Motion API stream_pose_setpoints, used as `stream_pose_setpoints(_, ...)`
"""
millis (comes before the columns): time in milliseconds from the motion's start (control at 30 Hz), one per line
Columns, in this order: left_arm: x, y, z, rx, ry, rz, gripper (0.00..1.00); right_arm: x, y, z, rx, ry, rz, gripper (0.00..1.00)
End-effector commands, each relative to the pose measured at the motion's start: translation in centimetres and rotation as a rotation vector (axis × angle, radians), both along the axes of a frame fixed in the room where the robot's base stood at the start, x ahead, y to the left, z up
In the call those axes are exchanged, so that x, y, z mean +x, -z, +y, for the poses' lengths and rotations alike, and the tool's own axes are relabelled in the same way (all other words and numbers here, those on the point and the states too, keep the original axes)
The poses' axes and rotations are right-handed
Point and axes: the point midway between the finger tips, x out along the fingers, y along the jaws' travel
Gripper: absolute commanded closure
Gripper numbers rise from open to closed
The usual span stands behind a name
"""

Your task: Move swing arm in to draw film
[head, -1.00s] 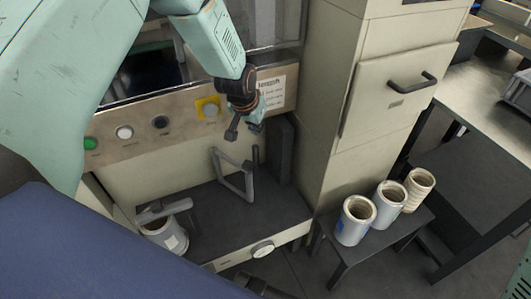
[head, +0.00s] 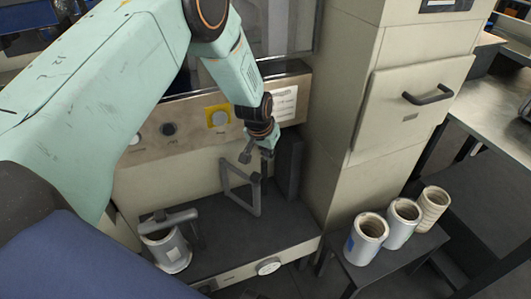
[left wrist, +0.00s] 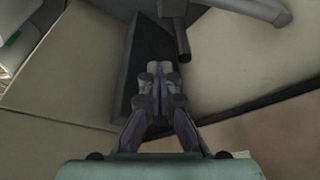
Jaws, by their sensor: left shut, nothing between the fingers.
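A grey open metal frame (head: 256,198), which looks like the swing arm, stands on the dark deck of the wrapper. A grey bar (left wrist: 250,8) with a dark rod (left wrist: 181,38) crosses the top of the left wrist view; I cannot tell for sure that it is the same part. My left gripper (head: 257,154) is shut and empty, hanging just above the frame's upper right side, seemingly apart from it. Its closed fingers show in the left wrist view (left wrist: 158,80). A film roll (head: 168,252) stands at the deck's left under a grey bar. My right gripper is not visible.
A panel with a yellow-framed button (head: 217,117) is behind the gripper. A dark upright block (head: 289,165) and a beige cabinet (head: 350,150) stand to its right. Spare rolls (head: 367,237) sit on a low stand at right. The deck's front is clear.

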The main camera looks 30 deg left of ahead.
Motion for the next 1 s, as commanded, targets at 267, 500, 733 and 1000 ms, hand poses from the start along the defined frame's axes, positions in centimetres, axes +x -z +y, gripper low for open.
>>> stream_pose_setpoints(267, 0.9, 3.5, 0.0, -0.001, -0.001, 0.002, 1.0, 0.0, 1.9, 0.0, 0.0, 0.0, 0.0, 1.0)
stream_pose_setpoints(500, -1.3, 3.1, 0.0, -0.002, -0.002, 0.001, 1.0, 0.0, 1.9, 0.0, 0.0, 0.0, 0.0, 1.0)
stream_pose_setpoints(733, -2.7, 3.1, 0.1, 0.0, -0.001, 0.0, 1.0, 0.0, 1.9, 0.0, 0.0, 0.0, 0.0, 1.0)
stream_pose_setpoints(1000, -2.9, 3.1, 0.1, 0.0, -0.001, -0.001, 1.0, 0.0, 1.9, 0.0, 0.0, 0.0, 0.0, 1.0)
